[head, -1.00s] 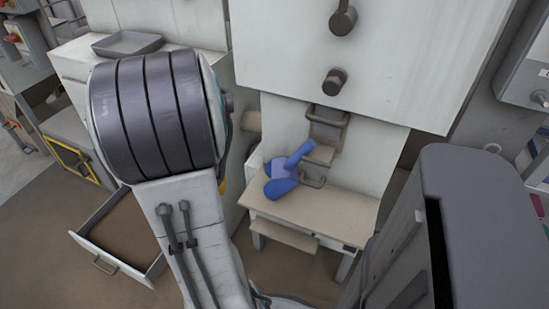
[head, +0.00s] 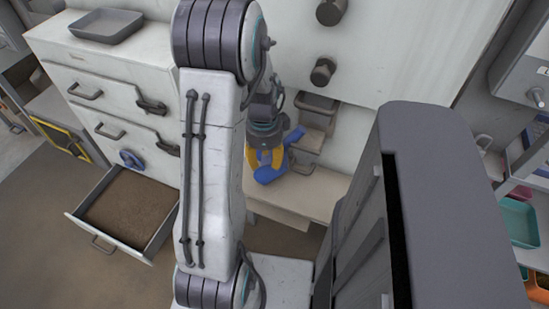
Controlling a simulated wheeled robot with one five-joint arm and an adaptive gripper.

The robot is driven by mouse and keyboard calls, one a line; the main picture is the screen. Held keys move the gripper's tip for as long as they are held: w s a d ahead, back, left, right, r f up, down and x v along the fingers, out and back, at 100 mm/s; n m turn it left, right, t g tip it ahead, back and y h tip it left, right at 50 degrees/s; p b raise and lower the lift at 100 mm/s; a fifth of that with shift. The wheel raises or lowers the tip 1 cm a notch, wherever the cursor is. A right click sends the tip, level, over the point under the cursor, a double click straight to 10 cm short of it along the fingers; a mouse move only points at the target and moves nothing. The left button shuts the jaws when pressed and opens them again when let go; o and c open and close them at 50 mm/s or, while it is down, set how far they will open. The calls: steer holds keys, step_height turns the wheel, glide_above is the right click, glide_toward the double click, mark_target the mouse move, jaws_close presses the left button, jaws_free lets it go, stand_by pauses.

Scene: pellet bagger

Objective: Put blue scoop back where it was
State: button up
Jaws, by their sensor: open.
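The blue scoop (head: 270,174) rests on the small beige table (head: 318,190) in front of the machine, its handle angled up to the right. My gripper (head: 265,157), with yellow fingers, is at the scoop, pointing down. Its jaws are open. The fingers overlap the scoop in this view, and I cannot tell whether they touch it. Part of the scoop is hidden behind the fingers.
An open drawer (head: 74,217) filled with brown material juts out at lower left. A blue object (head: 132,158) sits on the cabinet front above it. A grey tray (head: 107,38) lies on the cabinet top. A machine outlet (head: 314,108) is just behind the table.

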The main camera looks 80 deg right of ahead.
steer(key=shift+s+f, duration=0.2)
steer(key=shift+f, duration=2.4)
steer(key=shift+o, duration=0.3)
jaws_close()
